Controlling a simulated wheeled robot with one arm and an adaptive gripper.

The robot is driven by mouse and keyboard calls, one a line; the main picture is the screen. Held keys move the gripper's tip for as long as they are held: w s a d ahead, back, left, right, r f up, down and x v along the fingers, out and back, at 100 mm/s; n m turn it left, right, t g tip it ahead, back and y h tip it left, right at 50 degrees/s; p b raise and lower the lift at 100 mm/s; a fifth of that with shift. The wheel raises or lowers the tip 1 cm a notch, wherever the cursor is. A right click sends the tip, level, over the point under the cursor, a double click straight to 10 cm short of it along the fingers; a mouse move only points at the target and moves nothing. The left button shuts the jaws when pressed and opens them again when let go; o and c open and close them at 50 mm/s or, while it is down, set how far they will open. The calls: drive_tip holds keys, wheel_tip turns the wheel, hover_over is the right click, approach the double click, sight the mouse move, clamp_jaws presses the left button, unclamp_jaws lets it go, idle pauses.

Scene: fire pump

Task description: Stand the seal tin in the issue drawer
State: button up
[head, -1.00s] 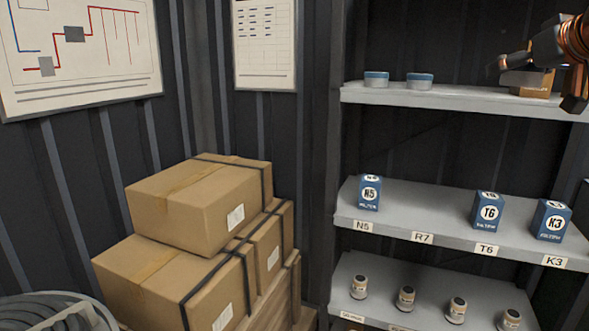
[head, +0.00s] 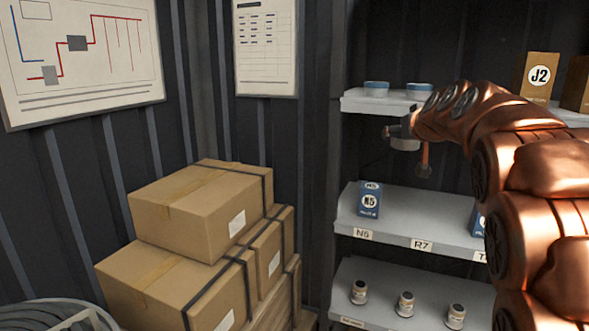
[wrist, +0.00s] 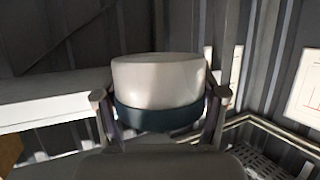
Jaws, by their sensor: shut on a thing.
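A round tin (wrist: 158,85), pale with a dark blue-green band, is held between the two fingers of my gripper (wrist: 160,105) in the wrist view. The band is at the lower side in that picture. In the head view my gripper (head: 398,133) is in front of the shelves, just below the upper shelf's edge, with the pale tin (head: 405,144) at its end, small and partly covered. Two similar tins with blue tops, a left one (head: 376,88) and a right one (head: 418,87), stand on the upper shelf. I see no drawer in either view.
The middle shelf (head: 395,215) carries a blue N5 box (head: 369,201); its R7 place looks bare. Small pale-topped items (head: 406,304) stand on the lower shelf. A J2 box (head: 540,77) stands upper right. Stacked cartons (head: 200,215) fill the left. My arm hides the right-hand shelves.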

drive_tip(key=a+f+m+h+p, duration=0.2)
drive_tip(key=a+f, duration=0.4)
drive_tip(key=f, duration=0.7)
drive_tip(key=s+a+f+m+h+p, duration=0.1)
drive_tip(key=s+f+h, duration=0.1)
drive_tip(key=s+f, duration=0.5)
drive_tip(key=shift+f+m+g, duration=0.3)
drive_tip(key=shift+f+m, duration=0.1)
drive_tip(key=shift+f, duration=1.2)
drive_tip(key=shift+s+a+f, duration=0.1)
drive_tip(key=shift+a, duration=0.05)
